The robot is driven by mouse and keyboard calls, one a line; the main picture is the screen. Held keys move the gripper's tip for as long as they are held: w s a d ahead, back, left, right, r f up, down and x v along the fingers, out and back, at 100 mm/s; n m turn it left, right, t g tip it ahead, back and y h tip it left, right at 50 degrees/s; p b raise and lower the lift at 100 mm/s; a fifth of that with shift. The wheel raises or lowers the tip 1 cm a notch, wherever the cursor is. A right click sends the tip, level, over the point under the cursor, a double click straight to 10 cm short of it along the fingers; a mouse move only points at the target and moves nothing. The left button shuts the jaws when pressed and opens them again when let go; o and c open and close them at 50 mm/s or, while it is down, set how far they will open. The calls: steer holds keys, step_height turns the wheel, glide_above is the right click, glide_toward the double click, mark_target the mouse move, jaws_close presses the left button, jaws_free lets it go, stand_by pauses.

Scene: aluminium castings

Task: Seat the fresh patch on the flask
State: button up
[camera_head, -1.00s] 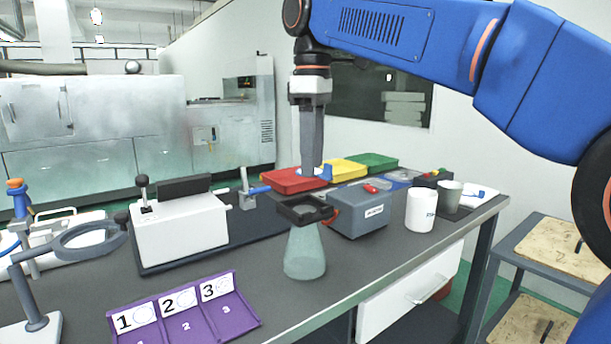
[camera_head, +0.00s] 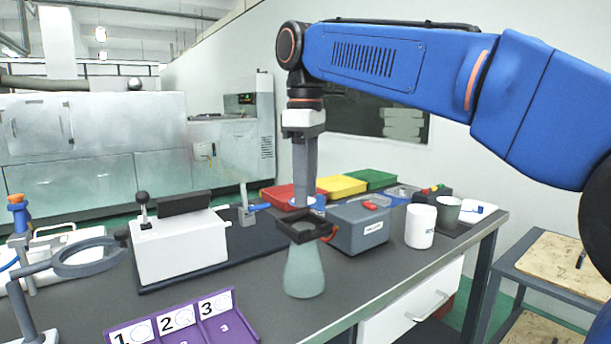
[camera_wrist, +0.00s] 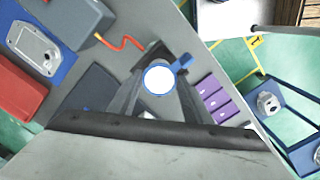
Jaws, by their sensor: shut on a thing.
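The flask (camera_head: 304,272) is a pale green translucent cone standing on the grey bench, with a black square collar (camera_head: 320,234) around its top. My gripper (camera_head: 304,205) points straight down just above the collar and is shut on the patch (camera_head: 319,203). In the wrist view the patch (camera_wrist: 158,79) is a white disc with a blue rim and a blue tab, between my gripper's fingers (camera_wrist: 158,90). The patch hides the flask's mouth there.
A grey box (camera_head: 358,232) stands close behind the flask on the right. A white cup (camera_head: 420,226) is farther right. A white press (camera_head: 180,245) is on the left, and a purple numbered tray (camera_head: 185,325) lies in front. Red (camera_head: 285,194), yellow and green bins are behind.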

steer(key=shift+f, duration=1.35)
steer(key=shift+f, duration=0.8)
stand_by(0.6)
steer(key=shift+r, duration=0.45)
stand_by(1.2)
steer(key=shift+f, duration=0.45)
stand_by(0.3)
steer(key=shift+r, duration=0.2)
steer(key=shift+r, duration=0.25)
steer(key=shift+f, duration=0.4)
stand_by(1.7)
steer(key=shift+r, duration=0.2)
